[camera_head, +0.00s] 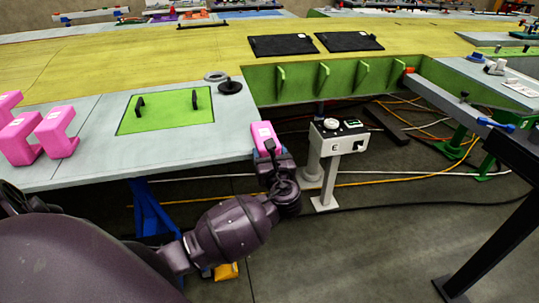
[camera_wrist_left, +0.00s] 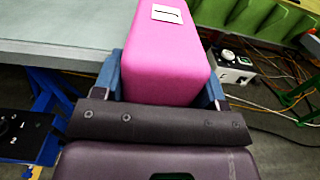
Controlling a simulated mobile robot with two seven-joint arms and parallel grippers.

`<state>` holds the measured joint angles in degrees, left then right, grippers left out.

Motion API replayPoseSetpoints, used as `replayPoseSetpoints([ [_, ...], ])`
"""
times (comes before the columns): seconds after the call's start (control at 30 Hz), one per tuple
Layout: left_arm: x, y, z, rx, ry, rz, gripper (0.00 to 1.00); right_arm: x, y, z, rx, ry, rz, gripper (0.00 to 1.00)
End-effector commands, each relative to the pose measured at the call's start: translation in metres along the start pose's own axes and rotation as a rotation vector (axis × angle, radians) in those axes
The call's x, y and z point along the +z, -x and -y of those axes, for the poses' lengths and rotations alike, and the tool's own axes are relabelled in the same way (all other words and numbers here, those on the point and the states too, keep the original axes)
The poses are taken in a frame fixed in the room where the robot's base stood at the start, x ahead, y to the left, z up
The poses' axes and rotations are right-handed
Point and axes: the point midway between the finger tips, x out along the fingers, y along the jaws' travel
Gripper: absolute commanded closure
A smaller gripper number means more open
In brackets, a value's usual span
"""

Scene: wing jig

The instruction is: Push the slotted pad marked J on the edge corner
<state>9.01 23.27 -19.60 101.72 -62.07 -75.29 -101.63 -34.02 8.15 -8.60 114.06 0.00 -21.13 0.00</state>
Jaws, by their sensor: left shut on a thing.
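My left gripper (camera_head: 268,151) is shut on a pink pad (camera_head: 265,136) with a white label on top. The pad is at the right front corner of the grey table edge (camera_head: 225,150). In the left wrist view the pad (camera_wrist_left: 165,60) sits between the two blue fingers of the gripper (camera_wrist_left: 165,88), with the table (camera_wrist_left: 60,50) to its left. The label's mark is too small to read for sure. The pad's slot is hidden, and I cannot tell whether the pad touches the edge. My right gripper is out of view.
Several pink slotted pads (camera_head: 57,131) stand on the table at the left. A green plate (camera_head: 165,110) with two black handles lies on the table. A grey control box (camera_head: 338,136) on a post stands right of the pad. Cables (camera_head: 400,175) cross the floor.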

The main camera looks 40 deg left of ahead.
Motion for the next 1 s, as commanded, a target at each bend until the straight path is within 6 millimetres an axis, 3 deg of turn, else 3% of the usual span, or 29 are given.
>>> replayPoseSetpoints([
  [0.1,0.000,0.000,0.000,0.000,0.000,0.001,0.63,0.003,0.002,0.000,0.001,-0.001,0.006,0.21],
  [0.13,0.000,0.000,0.000,0.000,0.000,0.001,0.32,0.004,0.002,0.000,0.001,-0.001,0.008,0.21],
  [0.3,0.000,0.000,0.000,0.000,0.000,0.001,0.06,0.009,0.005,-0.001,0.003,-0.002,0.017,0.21],
  [0.73,-0.001,0.002,0.000,-0.001,0.000,-0.001,0.05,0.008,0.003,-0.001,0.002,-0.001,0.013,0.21],
  [1.0,-0.001,0.050,0.000,-0.002,0.002,-0.003,0.05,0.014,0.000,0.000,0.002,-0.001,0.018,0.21],
])
